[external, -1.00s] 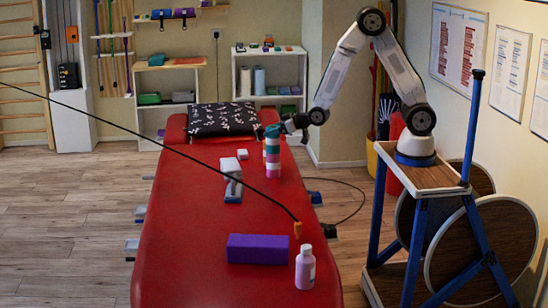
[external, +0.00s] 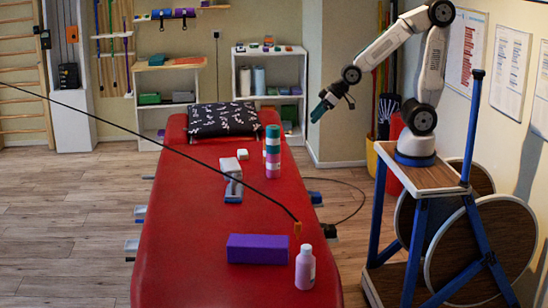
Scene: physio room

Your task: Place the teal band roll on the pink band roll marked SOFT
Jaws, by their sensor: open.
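A stack of band rolls stands upright on the red treatment table (external: 200,215), toward its far right side. The teal band roll (external: 272,132) is at the top of the stack. Lighter and darker bands show below it, and the pink band roll (external: 273,170) is at the bottom, resting on the table. The SOFT marking is too small to read. My gripper (external: 320,108) is open, tilted downward in the air to the right of and above the stack, apart from it.
A purple block (external: 257,249) and a pinkish bottle (external: 305,268) stand at the near end of the table. A grey and white item (external: 233,188) and a small white box (external: 242,154) lie left of the stack. A patterned pillow (external: 224,119) lies at the far end. A dark cable crosses the view.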

